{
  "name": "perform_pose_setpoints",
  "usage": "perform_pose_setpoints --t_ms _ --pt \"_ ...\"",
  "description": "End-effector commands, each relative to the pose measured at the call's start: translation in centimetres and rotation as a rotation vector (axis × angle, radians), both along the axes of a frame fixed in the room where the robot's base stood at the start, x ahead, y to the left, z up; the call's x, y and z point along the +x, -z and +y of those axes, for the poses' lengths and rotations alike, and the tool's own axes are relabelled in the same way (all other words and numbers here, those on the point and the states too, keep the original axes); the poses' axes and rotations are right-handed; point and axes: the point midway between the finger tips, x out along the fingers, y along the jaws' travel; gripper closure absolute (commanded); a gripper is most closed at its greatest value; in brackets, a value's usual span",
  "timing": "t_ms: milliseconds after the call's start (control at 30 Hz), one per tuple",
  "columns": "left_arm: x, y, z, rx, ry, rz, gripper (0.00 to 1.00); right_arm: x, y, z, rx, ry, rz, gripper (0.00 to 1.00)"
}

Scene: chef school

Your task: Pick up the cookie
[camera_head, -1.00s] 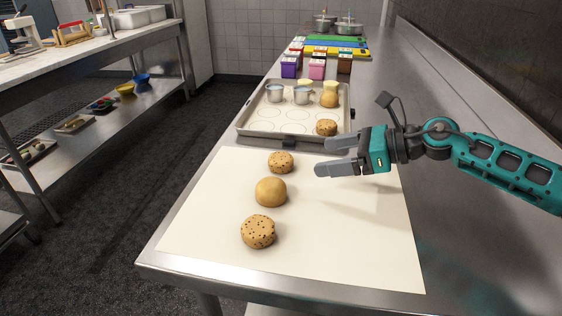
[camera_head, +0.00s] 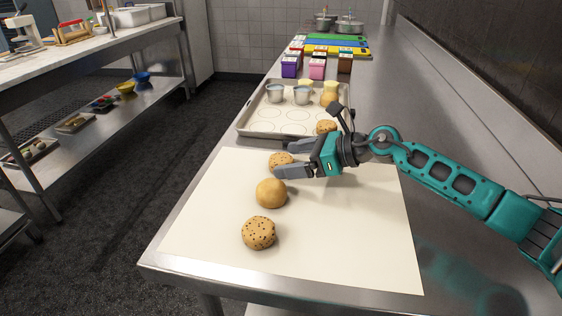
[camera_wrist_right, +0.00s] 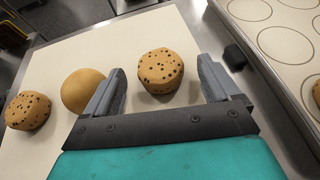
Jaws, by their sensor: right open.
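A round chocolate-chip cookie (camera_head: 279,160) lies at the far part of the white sheet (camera_head: 350,240), partly hidden by my right gripper (camera_head: 282,161) in the head view. In the right wrist view this cookie (camera_wrist_right: 160,71) shows between the two open fingers, a little ahead, with gaps on both sides. A plain tan bun-like ball (camera_head: 271,193) lies just nearer, close to one finger (camera_wrist_right: 82,91). A second chip cookie (camera_head: 258,233) lies nearest the front. My right gripper is open and empty. My left gripper is not seen.
A baking tray (camera_head: 244,127) behind the sheet holds metal cups, another chip cookie (camera_head: 326,126) and other dough pieces. Coloured boxes (camera_head: 317,68) stand farther back. The sheet's right part is clear.

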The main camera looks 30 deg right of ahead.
Motion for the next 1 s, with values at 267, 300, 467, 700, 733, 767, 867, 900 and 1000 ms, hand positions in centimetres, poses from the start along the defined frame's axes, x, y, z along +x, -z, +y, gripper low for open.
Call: perform_pose_setpoints --t_ms 267,300,467,700,733,767,867,900,1000 --pt "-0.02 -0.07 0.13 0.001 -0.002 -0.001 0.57 1.15 0.7 1.21 -0.001 0.0 -0.001 0.11" --pt "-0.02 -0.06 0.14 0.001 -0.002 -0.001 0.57 1.14 0.72 1.2 -0.001 0.0 0.0 0.11" --pt "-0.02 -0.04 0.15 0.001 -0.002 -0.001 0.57 1.12 0.71 1.18 -0.001 0.0 -0.001 0.16" --pt "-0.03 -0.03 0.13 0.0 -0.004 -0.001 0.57 1.1 0.71 1.16 -0.001 0.0 -0.001 0.39" --pt "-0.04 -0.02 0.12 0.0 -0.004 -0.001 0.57 1.1 0.71 1.17 -0.001 0.0 -0.001 0.42" --pt "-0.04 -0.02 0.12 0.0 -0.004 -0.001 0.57 1.1 0.71 1.17 -0.001 0.0 -0.001 0.45" --pt "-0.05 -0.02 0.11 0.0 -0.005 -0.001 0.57 1.09 0.72 1.17 -0.001 0.0 0.0 0.55" --pt "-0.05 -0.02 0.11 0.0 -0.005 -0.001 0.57 1.09 0.72 1.17 -0.001 0.0 0.0 0.58" --pt "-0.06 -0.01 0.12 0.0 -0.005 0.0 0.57 1.09 0.72 1.17 -0.001 0.0 0.0 0.68"
